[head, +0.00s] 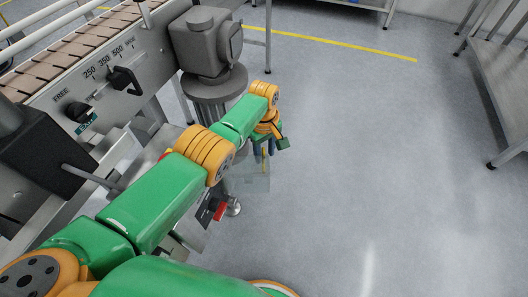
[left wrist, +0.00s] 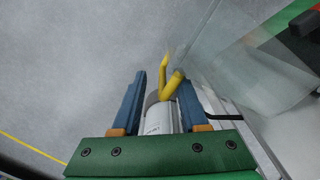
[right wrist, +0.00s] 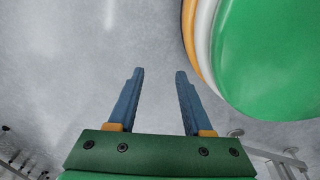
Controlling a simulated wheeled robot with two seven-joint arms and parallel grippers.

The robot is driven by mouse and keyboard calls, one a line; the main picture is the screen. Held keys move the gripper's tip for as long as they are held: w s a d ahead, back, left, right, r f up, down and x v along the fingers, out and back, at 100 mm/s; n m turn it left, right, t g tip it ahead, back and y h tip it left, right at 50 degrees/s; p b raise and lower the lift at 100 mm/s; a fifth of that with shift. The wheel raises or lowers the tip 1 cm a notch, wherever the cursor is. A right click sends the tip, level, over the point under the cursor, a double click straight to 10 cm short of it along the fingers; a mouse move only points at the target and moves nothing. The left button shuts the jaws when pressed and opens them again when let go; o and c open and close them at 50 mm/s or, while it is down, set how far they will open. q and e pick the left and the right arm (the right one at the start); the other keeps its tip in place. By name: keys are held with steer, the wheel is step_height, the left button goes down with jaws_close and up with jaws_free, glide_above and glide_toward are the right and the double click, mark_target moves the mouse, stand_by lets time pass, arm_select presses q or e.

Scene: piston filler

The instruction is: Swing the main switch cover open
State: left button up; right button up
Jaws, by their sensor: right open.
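A clear see-through cover (head: 250,180) hangs low beside the machine, near a red-handled switch (head: 219,211). In the left wrist view the clear cover (left wrist: 215,45) fills the upper right, beside a bent yellow handle (left wrist: 164,72). My left gripper (head: 266,150) reaches down at the cover, its fingers partly hidden in the head view. In the left wrist view my left gripper (left wrist: 160,76) has its fingers apart, with the yellow handle between and just beyond the tips. I cannot tell whether they touch. My right gripper (right wrist: 159,72) is open and empty above the floor.
The conveyor machine's side panel (head: 110,80) with black knobs stands on the left, with a grey motor (head: 206,42) behind my left wrist. A metal table (head: 500,80) stands at the far right. The floor (head: 380,170) between is clear.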

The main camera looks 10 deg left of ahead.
steer(key=shift+a, duration=0.25)
arm_select(q)
step_height(320, 180, up, 5)
steer(key=p, duration=0.4)
steer(key=shift+f, duration=0.2)
step_height(320, 180, up, 2)
steer(key=shift+r+p, duration=0.2)
steer(key=shift+p, duration=0.9)
steer(key=shift+s+a+r, duration=0.1)
steer(key=shift+r, duration=0.05)
arm_select(e)
steer(key=s+a+r, duration=0.3)
steer(key=r, duration=0.2)
steer(key=shift+r+g+y, duration=0.3)
steer(key=shift+r+g, duration=0.1)
steer(key=shift+d+r, duration=0.1)
steer(key=shift+d, duration=0.1)
